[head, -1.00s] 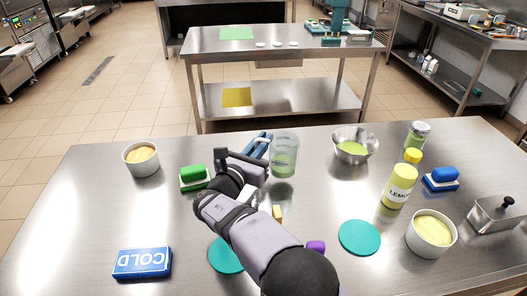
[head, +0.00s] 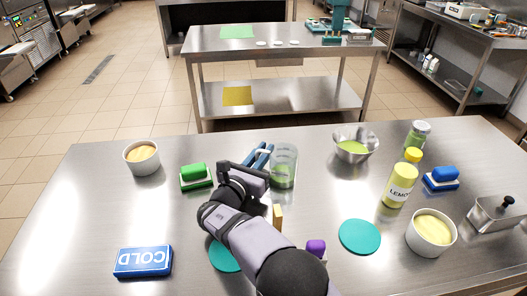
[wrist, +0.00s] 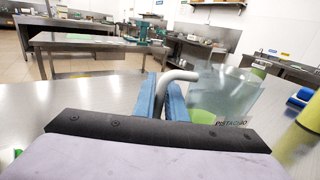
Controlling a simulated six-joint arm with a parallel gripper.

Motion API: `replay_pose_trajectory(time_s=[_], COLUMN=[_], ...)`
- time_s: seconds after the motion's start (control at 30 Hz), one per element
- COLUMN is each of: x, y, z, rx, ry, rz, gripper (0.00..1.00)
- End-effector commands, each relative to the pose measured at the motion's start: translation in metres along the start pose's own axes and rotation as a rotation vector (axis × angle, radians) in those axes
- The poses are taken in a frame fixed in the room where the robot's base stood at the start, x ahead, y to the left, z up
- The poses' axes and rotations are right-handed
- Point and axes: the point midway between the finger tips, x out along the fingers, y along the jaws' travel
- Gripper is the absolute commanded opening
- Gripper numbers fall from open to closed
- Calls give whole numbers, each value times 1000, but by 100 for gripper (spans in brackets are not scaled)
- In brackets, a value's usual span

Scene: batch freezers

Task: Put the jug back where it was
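The jug (head: 284,167) is clear, with green liquid low inside. It stands near the middle of the table and looks upright in the head view. My gripper (head: 261,155) is at the jug's left, its blue fingers closed around the grey handle (wrist: 182,76). In the wrist view the jug (wrist: 222,95) is just right of the fingers and looks slanted, with a partly readable dark label. Whether its base touches the table cannot be told.
A steel bowl of green mix (head: 354,146) stands right of the jug, a lemon bottle (head: 398,186) farther right.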

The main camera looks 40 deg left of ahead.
Motion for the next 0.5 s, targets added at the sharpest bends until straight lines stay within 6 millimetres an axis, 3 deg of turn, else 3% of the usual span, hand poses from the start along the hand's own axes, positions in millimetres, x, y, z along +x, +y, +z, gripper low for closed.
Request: replay_pose_trajectory(time_s=[0.5], x=[0], y=[0], z=[6], rx=[0], ry=[0], rz=[0], gripper=[27])
